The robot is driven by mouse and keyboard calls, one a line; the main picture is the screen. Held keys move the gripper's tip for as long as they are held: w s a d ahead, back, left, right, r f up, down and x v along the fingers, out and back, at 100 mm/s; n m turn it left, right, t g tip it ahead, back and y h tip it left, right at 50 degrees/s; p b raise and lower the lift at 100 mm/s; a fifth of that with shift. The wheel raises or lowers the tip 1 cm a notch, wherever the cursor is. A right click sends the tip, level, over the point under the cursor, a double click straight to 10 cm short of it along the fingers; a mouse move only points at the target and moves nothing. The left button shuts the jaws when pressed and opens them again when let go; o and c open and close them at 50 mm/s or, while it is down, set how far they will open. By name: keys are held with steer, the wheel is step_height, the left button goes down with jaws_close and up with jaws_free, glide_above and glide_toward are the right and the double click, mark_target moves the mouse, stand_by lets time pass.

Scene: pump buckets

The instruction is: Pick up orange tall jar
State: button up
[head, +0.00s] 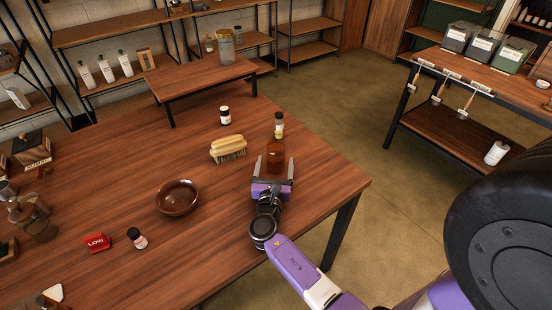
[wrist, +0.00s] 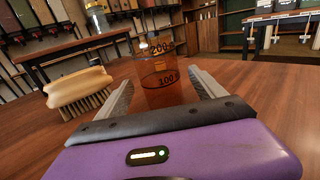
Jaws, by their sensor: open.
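My gripper (head: 274,170) is open and low over the table, with one finger on each side of the jar's lower part. In the wrist view the gripper (wrist: 162,88) shows a gap beside the jar's base on both sides; whether either finger touches it is unclear.
A wooden brush (head: 228,148) lies just left of the jar and also shows in the wrist view (wrist: 78,90). A small dark-capped bottle (head: 225,116) stands behind the brush. A brown bowl (head: 177,197) is further left. The table's right edge is close to the jar.

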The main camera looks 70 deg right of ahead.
mark_target(275, 164)
steer(key=x, duration=0.3)
steer(key=shift+d, duration=0.1)
steer(key=c, duration=1.7)
steer(key=shift+r, duration=0.1)
